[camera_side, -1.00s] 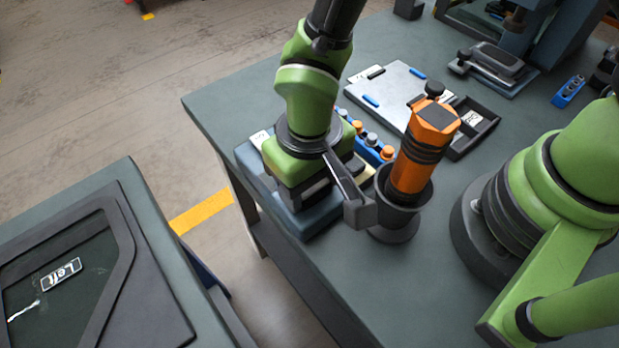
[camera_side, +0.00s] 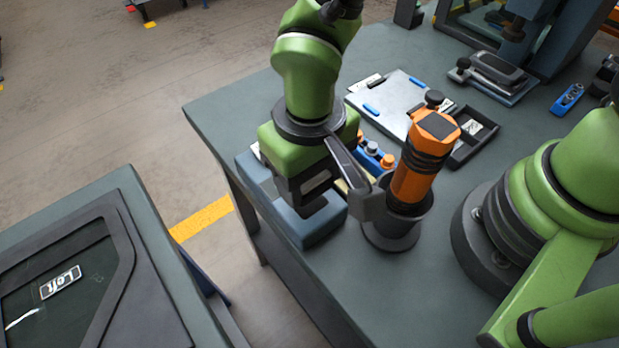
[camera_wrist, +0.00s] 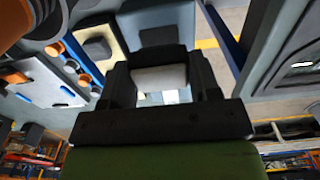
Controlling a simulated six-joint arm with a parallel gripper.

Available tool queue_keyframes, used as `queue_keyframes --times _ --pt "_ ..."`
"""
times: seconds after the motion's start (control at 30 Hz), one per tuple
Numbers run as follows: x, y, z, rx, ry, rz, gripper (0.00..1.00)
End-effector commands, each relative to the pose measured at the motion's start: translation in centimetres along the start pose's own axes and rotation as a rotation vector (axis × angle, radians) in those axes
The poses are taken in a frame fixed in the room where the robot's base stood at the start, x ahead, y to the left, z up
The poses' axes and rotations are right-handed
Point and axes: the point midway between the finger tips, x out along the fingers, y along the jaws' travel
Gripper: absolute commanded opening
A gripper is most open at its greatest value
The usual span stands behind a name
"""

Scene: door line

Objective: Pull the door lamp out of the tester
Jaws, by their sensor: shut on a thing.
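My gripper (camera_side: 312,205) is over the blue-grey tester (camera_side: 322,232) at the table's left edge. In the wrist view my gripper (camera_wrist: 161,75) is shut on the door lamp (camera_wrist: 160,78), a small pale grey block with a dark upper edge. In the side view the lamp is mostly hidden by the jaws. The tester's blue-grey surface (camera_wrist: 165,35) also shows beyond the jaws in the wrist view. Whether the lamp still touches the tester cannot be told.
An orange cylindrical tool (camera_side: 415,170) stands in a dark cup (camera_side: 391,232) just right of my gripper. Behind are blue and orange buttons (camera_side: 374,150) and a pale board (camera_side: 390,100). A door panel (camera_side: 130,260) lies on the left table, across a floor gap.

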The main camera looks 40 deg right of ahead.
Motion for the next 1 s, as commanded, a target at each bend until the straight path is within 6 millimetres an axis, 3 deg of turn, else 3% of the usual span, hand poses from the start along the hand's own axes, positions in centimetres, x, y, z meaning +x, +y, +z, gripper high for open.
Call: queue_keyframes --times 0.5,0.87,1.0 --pt "-3.1 0.0 0.0 0.0 0.002 -0.001 0.08" --pt "-3.3 0.1 0.0 0.001 0.0 0.0 0.08" --pt "-3.8 1.4 -1.1 0.007 0.002 -0.001 0.08"
